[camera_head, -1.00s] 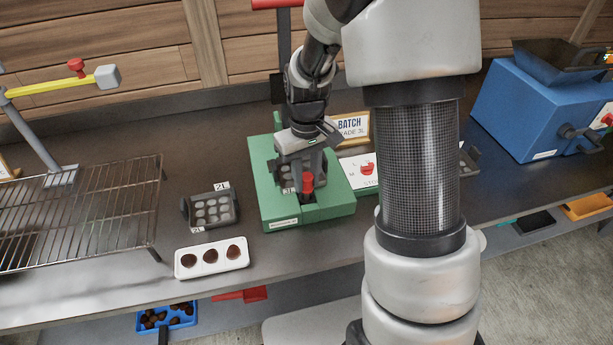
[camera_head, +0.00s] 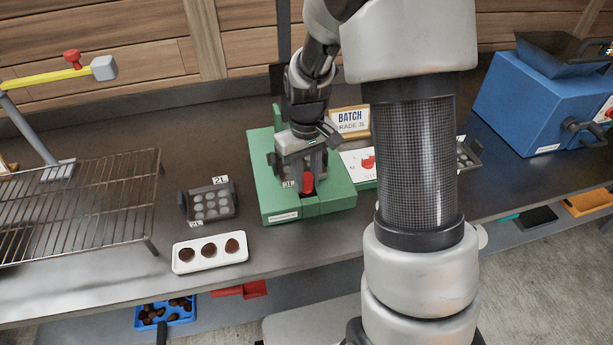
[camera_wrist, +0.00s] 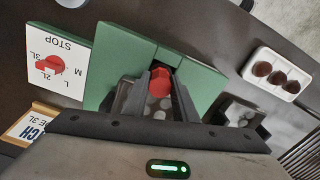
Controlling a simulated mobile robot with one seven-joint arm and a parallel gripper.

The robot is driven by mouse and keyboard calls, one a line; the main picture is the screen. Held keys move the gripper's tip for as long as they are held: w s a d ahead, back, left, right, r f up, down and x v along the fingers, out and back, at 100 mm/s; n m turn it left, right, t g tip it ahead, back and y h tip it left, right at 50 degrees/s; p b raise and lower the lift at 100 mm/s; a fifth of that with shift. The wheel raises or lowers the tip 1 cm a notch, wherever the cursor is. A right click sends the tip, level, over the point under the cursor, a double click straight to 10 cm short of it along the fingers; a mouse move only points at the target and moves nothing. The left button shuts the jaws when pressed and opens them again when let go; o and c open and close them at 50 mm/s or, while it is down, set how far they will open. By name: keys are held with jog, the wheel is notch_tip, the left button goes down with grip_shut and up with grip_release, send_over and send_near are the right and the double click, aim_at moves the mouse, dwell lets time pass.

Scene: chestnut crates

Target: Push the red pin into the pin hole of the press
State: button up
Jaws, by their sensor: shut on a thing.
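The green press (camera_head: 330,200) stands on the bench in the middle of the head view. It also shows in the wrist view (camera_wrist: 203,82). The red pin (camera_head: 308,184) is at the press's front, between my gripper's fingers; in the wrist view the red pin (camera_wrist: 160,82) shows at the fingertips. My gripper (camera_head: 308,172) points down over the press and is shut on the red pin. The pin's lower end and the pin hole are hidden, so I cannot tell how deep the pin sits. A grey plate with round holes lies in the press behind the fingers, partly hidden.
Left of the press are a grey mould marked 2L (camera_head: 211,203), a white tray (camera_head: 183,262) with three brown pieces, and a wire rack (camera_head: 80,205). A blue machine (camera_head: 540,110) is farther right.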

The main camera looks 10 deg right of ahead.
jog(key=shift+f, duration=0.25)
jog(key=o, duration=1.2)
jog(key=shift+r, duration=0.15)
notch_tip(320, 180, up, 17)
jog(key=shift+r+p, duration=0.1)
jog(key=shift+p, duration=1.1)
jog(key=s+r+m+t+p, duration=0.1)
jog(key=s+r+t+p, duration=0.1)
jog(key=s+r, duration=0.4)
jog(key=s+r+m+t+p, duration=0.1)
jog(key=s+r+p, duration=0.4)
jog(key=s+r, duration=0.1)
jog(key=s+r+m+t+p, duration=0.1)
jog(key=s+r+t+p, duration=0.1)
jog(key=s+r, duration=0.4)
jog(key=shift+s+r+t+p, duration=0.25)
jog(key=shift+t+p, duration=0.05)
jog(key=shift+p, duration=0.5)
